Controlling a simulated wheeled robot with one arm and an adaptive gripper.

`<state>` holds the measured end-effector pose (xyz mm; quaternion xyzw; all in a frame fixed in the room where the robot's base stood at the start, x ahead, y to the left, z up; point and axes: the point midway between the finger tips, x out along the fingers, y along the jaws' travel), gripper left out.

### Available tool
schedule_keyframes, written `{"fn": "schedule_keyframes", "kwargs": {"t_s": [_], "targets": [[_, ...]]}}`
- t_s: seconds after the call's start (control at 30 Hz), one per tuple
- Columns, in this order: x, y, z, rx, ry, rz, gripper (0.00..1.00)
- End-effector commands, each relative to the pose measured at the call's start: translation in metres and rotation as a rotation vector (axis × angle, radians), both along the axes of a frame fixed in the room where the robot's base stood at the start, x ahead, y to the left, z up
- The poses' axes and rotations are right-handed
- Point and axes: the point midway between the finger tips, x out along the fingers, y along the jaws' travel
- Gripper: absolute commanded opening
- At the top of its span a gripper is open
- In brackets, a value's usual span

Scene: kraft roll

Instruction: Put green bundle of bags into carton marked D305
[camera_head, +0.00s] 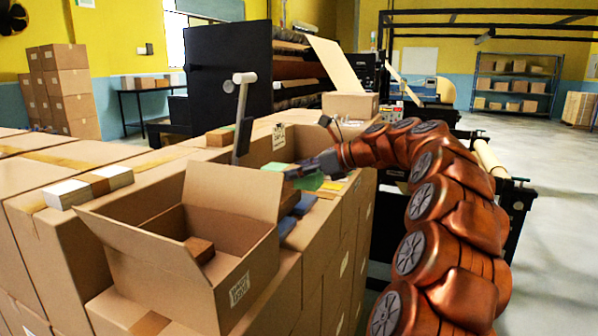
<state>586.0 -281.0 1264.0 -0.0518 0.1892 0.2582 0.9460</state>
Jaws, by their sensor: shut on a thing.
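My gripper (296,173) reaches in from the right over the stacked cartons and is shut on the green bundle of bags (311,182). Green shows on both sides of the fingers; the fingers hide its middle. I cannot tell whether the bundle touches the surface below. An open carton (150,262) stands in the foreground, left of and nearer than my gripper, with its flaps spread. Its front label (239,290) is too small to read surely. A brown block (199,249) lies inside it.
Blue bundles (286,226) lie just right of the open carton, below my gripper. A post with a white head (244,78) rises behind the carton's raised flap. White-and-brown bundles (90,187) lie on closed cartons at left. Another open carton (350,106) stands farther back.

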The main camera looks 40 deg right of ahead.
Motion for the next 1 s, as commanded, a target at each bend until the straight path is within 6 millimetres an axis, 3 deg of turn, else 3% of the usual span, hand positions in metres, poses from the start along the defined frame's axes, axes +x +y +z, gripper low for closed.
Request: {"fn": "schedule_keyframes", "kwargs": {"t_s": [0.97, 1.0], "targets": [[0.0, 0.0, -0.017, 0.0, -0.001, -0.001, 0.21], [0.0, -0.001, -0.017, 0.0, 0.0, -0.001, 0.65]]}}
